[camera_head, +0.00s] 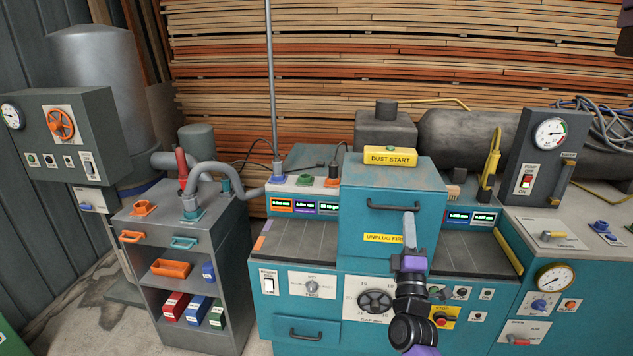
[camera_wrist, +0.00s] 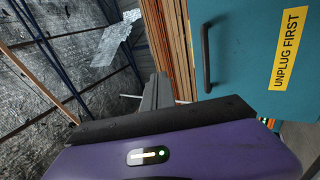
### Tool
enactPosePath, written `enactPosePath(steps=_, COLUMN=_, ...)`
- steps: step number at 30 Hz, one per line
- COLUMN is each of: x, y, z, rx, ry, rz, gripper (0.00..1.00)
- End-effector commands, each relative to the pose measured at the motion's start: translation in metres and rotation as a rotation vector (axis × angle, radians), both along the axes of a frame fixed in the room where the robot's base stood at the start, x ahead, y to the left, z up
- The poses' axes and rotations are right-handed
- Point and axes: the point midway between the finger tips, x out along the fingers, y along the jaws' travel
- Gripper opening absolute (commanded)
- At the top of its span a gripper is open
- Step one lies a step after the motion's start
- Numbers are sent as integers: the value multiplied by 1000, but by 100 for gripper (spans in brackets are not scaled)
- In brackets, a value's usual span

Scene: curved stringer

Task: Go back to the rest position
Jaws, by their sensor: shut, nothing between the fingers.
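Whether the gripper touches the hood cannot be told. My dark arm rises from the bottom and hides part of the lower panel.
A grey cabinet (camera_head: 235,240) with hoses and shelves stands left. A gauge box (camera_head: 540,160) and blue bench (camera_head: 590,300) stand right. A yellow "DUST START" box (camera_head: 390,157) sits on the hood. Stacked timber (camera_head: 340,40) lines the back. Bare floor shows at lower left.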

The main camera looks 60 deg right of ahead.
Motion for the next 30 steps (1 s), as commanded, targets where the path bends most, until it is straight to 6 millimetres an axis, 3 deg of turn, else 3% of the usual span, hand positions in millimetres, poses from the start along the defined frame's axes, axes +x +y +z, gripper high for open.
enactPosePath(steps=5, x=0, y=0, z=0, rx=3, ry=-7, rz=4, gripper=0)
enactPosePath(steps=11, x=3, y=1, z=1, rx=75, ry=-168, rz=116, gripper=0)
enactPosePath(steps=14, x=9, y=10, z=15, rx=125, ry=-312, rz=238, gripper=0)
enactPosePath(steps=16, x=13, y=27, z=14, rx=182, ry=-397, rz=337, gripper=0)
enactPosePath(steps=20, x=27, y=74, z=2, rx=330, ry=-525, rz=537, gripper=0)
enactPosePath(steps=25, x=40, y=161, z=-25, rx=605, ry=-652, rz=790, gripper=0)
enactPosePath(steps=30, x=35, y=248, z=-49, rx=909, ry=-726, rz=965, gripper=0)
